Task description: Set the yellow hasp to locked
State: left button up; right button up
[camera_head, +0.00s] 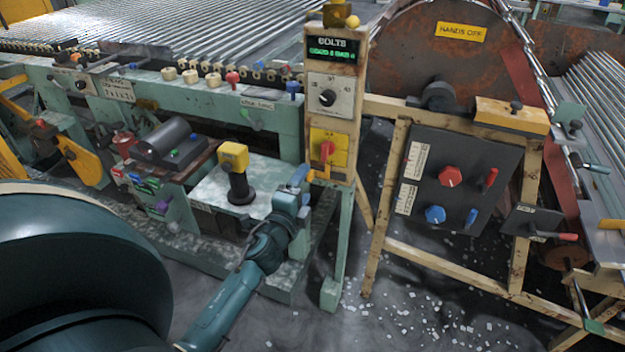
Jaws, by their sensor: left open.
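A wooden post carries a yellow plate (338,157) with a red handle (327,150) on its front, which I take for the yellow hasp. Whether it stands locked or unlocked I cannot tell. A small orange-yellow piece (321,174) sits just below the plate. My left gripper (301,183) is open, low and to the left of the plate, with its blue fingertip close to the orange-yellow piece. Whether they touch is not clear. I see nothing held in it. My right gripper is not in view.
Above the plate are a dial panel (331,96) and a sign reading BOLTS (332,48). A yellow-topped black post (238,172) stands left of my gripper. A dark panel with red and blue knobs (460,156) is to the right. White bits litter the floor.

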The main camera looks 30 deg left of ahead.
aim_at(311, 173)
jog(key=k+l, duration=0.15)
jog(key=k, duration=0.35)
jog(key=k+l, duration=0.15)
jog(key=k, duration=0.35)
